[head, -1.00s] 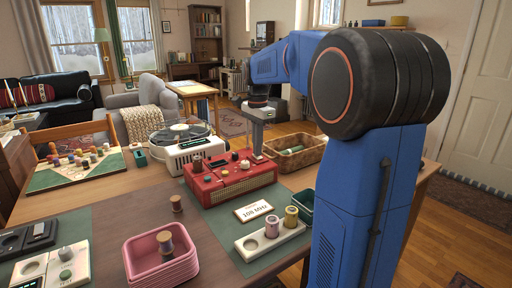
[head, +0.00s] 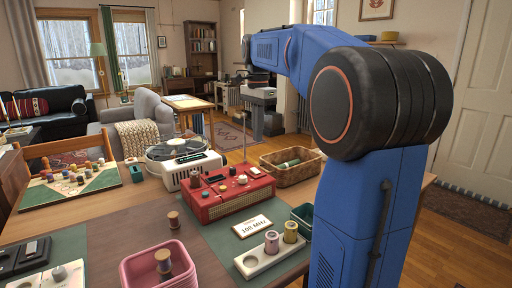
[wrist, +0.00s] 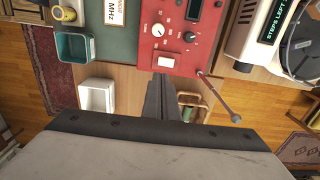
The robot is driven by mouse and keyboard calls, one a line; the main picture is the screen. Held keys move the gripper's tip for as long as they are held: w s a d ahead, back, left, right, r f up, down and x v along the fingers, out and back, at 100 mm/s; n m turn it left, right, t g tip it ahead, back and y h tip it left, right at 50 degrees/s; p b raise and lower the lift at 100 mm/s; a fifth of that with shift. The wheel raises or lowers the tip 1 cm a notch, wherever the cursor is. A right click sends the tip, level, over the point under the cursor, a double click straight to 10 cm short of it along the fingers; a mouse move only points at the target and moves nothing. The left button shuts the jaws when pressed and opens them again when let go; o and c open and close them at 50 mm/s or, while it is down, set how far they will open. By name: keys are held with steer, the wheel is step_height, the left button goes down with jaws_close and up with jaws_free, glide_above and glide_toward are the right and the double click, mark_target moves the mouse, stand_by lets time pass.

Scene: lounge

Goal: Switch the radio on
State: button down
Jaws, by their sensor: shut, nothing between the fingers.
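The red radio (head: 228,198) stands on the table in the head view, with knobs and buttons on its top and a thin antenna rising at the back. In the wrist view, the radio (wrist: 180,15) shows a white dial knob (wrist: 158,30), a black knob (wrist: 190,37) and a white rectangular switch (wrist: 166,62) near one edge. The antenna (wrist: 222,98) sticks out beside it. My gripper (wrist: 163,82) is shut and empty, raised above and behind the radio, apart from it. Whether the radio is on cannot be told.
A white record player (head: 180,172) stands left of the radio. A wicker basket (head: 291,176) is behind right. A 108 MHz card (head: 251,227), a spool holder (head: 255,264), a teal bin (head: 304,212) and a pink bin (head: 140,265) stand in front.

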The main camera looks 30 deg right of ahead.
steer(key=r, duration=0.3)
steer(key=shift+s, duration=0.2)
stand_by(0.4)
